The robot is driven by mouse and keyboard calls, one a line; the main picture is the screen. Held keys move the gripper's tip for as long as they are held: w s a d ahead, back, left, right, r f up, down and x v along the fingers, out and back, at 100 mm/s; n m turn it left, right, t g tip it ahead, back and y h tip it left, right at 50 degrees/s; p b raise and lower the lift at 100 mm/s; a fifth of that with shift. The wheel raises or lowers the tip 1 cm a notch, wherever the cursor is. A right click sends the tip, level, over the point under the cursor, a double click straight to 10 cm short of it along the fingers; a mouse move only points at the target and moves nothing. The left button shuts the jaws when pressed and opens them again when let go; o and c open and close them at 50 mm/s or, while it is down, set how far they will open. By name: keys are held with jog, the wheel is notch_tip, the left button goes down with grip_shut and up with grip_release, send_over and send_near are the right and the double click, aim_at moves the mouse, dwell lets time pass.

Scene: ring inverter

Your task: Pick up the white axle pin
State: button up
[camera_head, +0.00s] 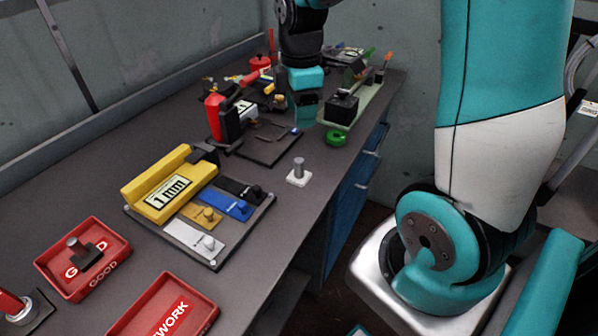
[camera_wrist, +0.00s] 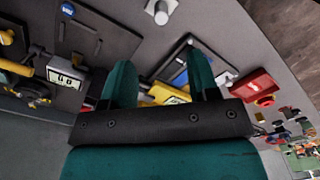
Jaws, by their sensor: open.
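A grey upright pin on a small white square base (camera_head: 298,176) stands on the dark bench near its front edge; it looks like the white axle pin. My gripper (camera_head: 304,112), with teal fingers, is above the bench, farther back than the pin. In the wrist view my gripper (camera_wrist: 162,75) is open, with nothing between its fingers.
A dark tray (camera_head: 216,262) with a yellow 1 mm gauge (camera_head: 160,185) and coloured plates lies left of the pin. A green ring (camera_head: 336,138) lies behind it. Red trays (camera_head: 112,282) stand front left. A red-and-black tool (camera_head: 225,118) stands at the back. Bench around the pin is clear.

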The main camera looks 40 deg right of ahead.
aim_at(299, 160)
jog(key=f, duration=1.5)
jog(key=shift+a, duration=0.2)
grip_shut()
